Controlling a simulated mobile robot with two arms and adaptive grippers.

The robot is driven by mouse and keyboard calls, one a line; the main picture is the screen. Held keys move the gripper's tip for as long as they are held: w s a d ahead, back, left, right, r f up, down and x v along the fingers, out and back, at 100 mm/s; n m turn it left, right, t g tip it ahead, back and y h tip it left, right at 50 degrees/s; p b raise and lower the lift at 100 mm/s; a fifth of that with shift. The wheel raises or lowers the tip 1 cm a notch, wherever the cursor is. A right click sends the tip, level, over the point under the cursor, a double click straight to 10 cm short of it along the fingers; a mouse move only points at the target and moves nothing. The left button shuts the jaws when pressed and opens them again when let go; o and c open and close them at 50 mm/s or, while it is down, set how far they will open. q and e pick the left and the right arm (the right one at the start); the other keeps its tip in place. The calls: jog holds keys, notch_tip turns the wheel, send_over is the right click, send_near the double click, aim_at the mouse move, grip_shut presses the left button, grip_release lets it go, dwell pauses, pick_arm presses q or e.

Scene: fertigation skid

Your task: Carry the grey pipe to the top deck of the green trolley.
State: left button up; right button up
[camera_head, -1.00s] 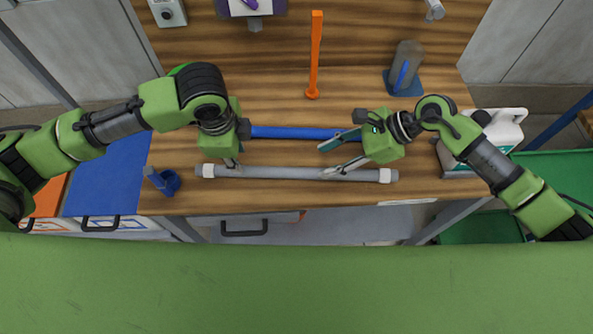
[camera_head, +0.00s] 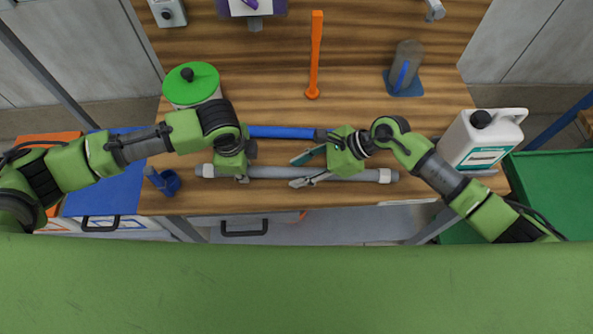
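The grey pipe (camera_head: 275,172) lies lengthwise near the front edge of the wooden bench, with a pale band near each end. My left gripper (camera_head: 241,180) is over the left part of the pipe, pointing down. Its fingers are mostly hidden under its body, so I cannot tell whether they are closed on it. My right gripper (camera_head: 293,172) is right of the pipe's middle. Its two fingers are spread apart, one on each side of the pipe in this view. The green trolley (camera_head: 555,190) stands at the right, beyond the bench, its top deck partly in view.
A blue pipe (camera_head: 285,132) lies behind the grey one. A white jug (camera_head: 480,140) stands at the bench's right end, on the trolley side. A green-lidded pot (camera_head: 192,85), blue holder (camera_head: 163,182), orange tool (camera_head: 314,60) and grey cylinder (camera_head: 406,60) also stand or lie there.

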aim_at(301, 169)
pick_arm(q)
grip_shut()
pick_arm(e)
grip_shut()
pick_arm(q)
jog(key=shift+w+r, duration=0.1)
jog(key=shift+r, duration=0.15)
pick_arm(e)
jog(key=shift+w+r, duration=0.1)
jog(key=shift+r, duration=0.15)
